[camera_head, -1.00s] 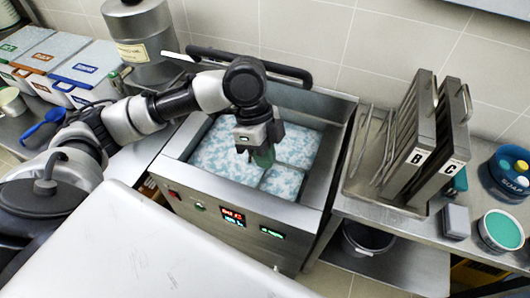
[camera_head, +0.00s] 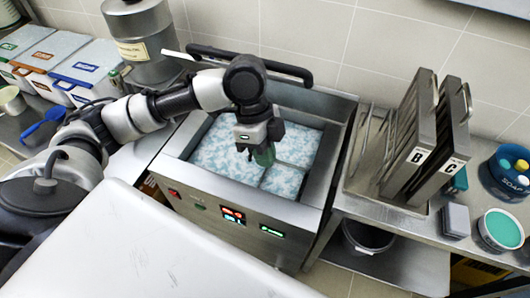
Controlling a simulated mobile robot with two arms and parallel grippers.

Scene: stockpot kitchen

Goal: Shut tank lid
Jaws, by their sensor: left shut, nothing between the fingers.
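The steel tank (camera_head: 228,205) stands in the middle with its top open. Blue-and-white patterned blocks or packs (camera_head: 215,150) fill its inside. The lid appears raised at the back, seen nearly edge-on, with a long black bar handle (camera_head: 290,70) along it. My left arm reaches in from the left, across the tank's left rim. My right gripper is not in view.
A steel rack with upright panels marked B and C (camera_head: 425,145) stands on the right counter. A soap tub (camera_head: 508,172) and a teal-topped round container (camera_head: 500,230) are beyond it. Lidded bins (camera_head: 85,70) and a large steel canister (camera_head: 140,40) stand at the back left.

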